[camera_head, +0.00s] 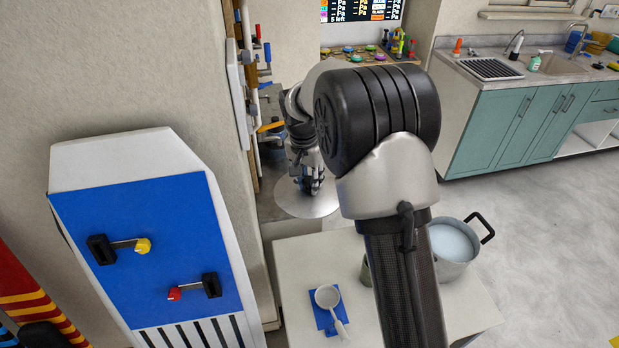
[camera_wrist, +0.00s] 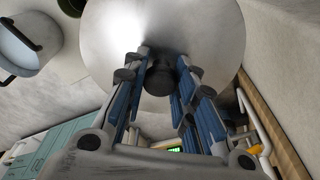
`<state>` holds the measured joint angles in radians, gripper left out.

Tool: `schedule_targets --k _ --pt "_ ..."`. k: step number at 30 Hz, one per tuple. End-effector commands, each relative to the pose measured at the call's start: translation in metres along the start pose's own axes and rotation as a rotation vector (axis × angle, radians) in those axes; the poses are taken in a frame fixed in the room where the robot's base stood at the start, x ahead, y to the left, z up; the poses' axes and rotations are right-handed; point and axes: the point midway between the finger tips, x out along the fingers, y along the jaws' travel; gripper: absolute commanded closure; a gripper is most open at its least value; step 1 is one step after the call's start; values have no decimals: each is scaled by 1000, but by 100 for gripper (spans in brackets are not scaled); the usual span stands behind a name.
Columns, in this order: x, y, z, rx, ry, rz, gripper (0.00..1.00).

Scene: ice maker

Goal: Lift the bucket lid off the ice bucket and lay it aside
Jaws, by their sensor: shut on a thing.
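The bucket lid (camera_head: 300,208) is a round, shiny metal disc with a dark knob (camera_wrist: 160,76). In the wrist view the lid (camera_wrist: 212,35) fills the upper middle. My gripper (camera_head: 312,184) is shut on the knob; its blue-padded fingers (camera_wrist: 160,68) stand on both sides of it. The lid is apart from the bucket, to its left, beside the wall and beyond the white table. I cannot tell whether it touches a surface below. The ice bucket (camera_head: 452,262), grey with black handles, stands uncovered with pale contents, partly hidden by my arm.
The white table (camera_head: 290,252) carries a white scoop (camera_head: 327,297) on a blue mat and a greenish container mostly behind my arm. A blue-and-white machine (camera_head: 150,240) stands at left. Tools hang on the wall close to the lid. Open floor lies at right.

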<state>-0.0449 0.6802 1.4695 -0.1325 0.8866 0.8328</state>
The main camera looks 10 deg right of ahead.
Motion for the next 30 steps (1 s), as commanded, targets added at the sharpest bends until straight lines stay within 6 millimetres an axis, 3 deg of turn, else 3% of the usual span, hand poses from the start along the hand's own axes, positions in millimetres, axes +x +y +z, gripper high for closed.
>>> schedule_targets --k 30 --pt "125 0 19 0 0 0 100"
